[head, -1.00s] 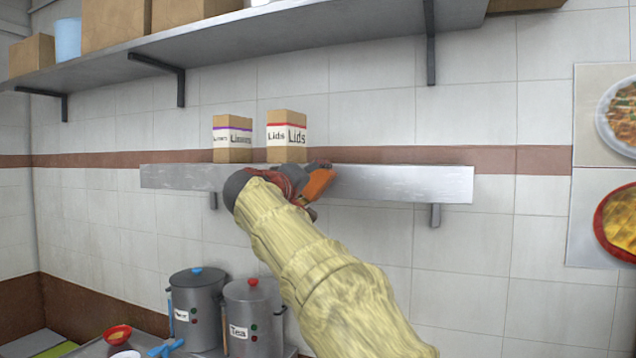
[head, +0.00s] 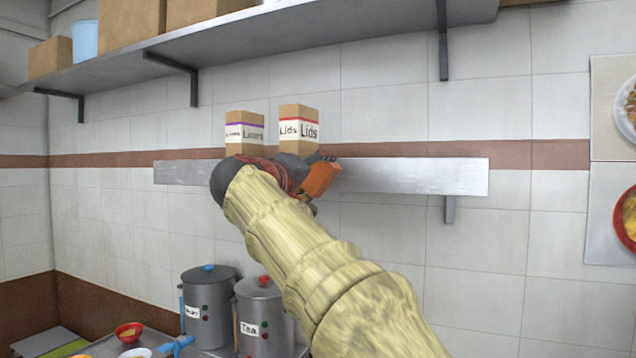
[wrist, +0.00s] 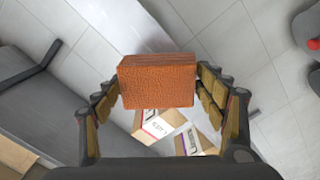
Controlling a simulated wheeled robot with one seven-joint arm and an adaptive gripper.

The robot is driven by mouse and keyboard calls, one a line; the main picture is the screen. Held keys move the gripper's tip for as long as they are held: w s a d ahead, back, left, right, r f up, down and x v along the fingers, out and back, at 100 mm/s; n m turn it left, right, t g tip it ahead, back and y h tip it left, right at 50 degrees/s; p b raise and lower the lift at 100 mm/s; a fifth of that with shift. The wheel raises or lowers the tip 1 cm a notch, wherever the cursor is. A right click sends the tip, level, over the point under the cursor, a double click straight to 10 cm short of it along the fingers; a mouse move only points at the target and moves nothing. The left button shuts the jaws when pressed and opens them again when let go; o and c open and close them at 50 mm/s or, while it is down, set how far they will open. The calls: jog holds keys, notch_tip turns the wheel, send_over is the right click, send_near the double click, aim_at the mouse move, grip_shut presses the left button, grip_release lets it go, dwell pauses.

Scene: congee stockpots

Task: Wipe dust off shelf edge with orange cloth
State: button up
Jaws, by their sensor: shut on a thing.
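The orange cloth (head: 320,179) is a folded block at the front of the lower steel shelf edge (head: 420,176). My gripper (head: 312,172) is shut on it. In the wrist view the cloth (wrist: 156,82) sits between the two fingers of my gripper (wrist: 158,92). The shelf edge has pale, whitish streaks on its right part. My arm hides part of the shelf edge left of the cloth. Whether the cloth touches the edge cannot be told.
A Liners box (head: 244,133) and a Lids box (head: 298,130) stand on the lower shelf just above the cloth. A higher shelf (head: 300,35) holds boxes. Stockpots (head: 209,300) stand below left.

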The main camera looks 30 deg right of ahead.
dwell(0.3)
jog(key=shift+b+v, duration=0.55)
jog(key=shift+v, duration=0.95)
